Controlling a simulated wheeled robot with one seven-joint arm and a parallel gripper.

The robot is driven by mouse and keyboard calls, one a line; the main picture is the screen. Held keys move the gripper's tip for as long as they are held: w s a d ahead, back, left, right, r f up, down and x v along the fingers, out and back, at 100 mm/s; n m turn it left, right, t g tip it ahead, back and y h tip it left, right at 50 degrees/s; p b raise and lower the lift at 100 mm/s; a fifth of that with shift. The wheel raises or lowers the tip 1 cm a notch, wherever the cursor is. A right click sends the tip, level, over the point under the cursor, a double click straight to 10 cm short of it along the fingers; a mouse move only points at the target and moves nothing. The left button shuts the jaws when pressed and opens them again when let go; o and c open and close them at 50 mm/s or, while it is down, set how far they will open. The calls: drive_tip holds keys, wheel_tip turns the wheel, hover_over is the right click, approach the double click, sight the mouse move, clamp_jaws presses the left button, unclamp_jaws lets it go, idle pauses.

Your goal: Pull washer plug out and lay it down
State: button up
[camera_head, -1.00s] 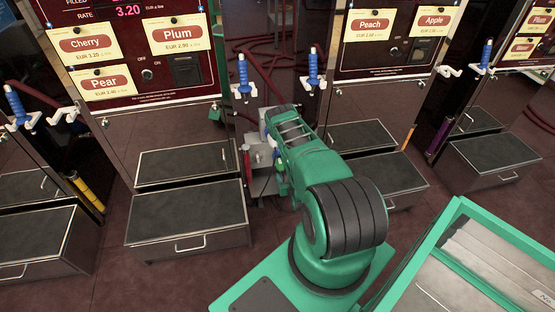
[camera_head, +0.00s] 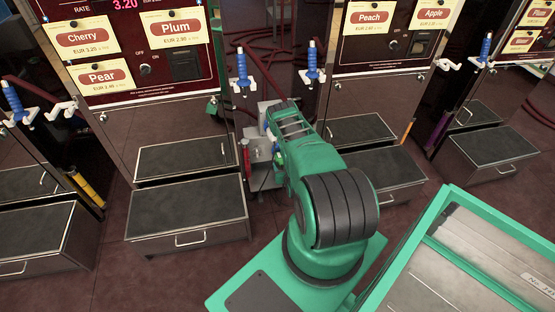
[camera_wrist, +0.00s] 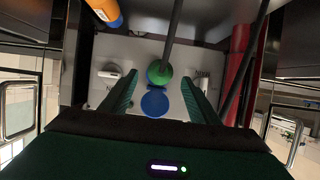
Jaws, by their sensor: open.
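My gripper (camera_wrist: 158,80) is open in the wrist view, with one dark green finger on each side. A green round piece (camera_wrist: 159,74) sits between the fingertips, at the end of a dark rod or cable. A blue disc (camera_wrist: 154,102) lies just below it against a pale grey panel (camera_wrist: 140,50). I cannot tell which of these pieces is the washer plug. Neither finger clearly touches them. In the head view the grey box (camera_head: 260,150) stands on the floor between two pump cabinets, and my green arm hides much of it and my fingers.
In the wrist view a red cylinder (camera_wrist: 238,70) stands right and a yellow-orange tube with a blue cap (camera_wrist: 104,10) is upper left. In the head view, blue-handled nozzles (camera_head: 240,68) hang above the box, and a low step with a drawer (camera_head: 190,215) stands left.

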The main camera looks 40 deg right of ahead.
sight(281, 163)
drive_tip(key=shift+x, duration=1.95)
drive_tip(key=shift+w, duration=0.1)
clamp_jaws()
drive_tip(key=s+a, duration=0.3)
drive_tip(key=s, duration=0.2)
idle(0.8)
drive_tip(key=shift+s+a, duration=0.1)
idle(0.5)
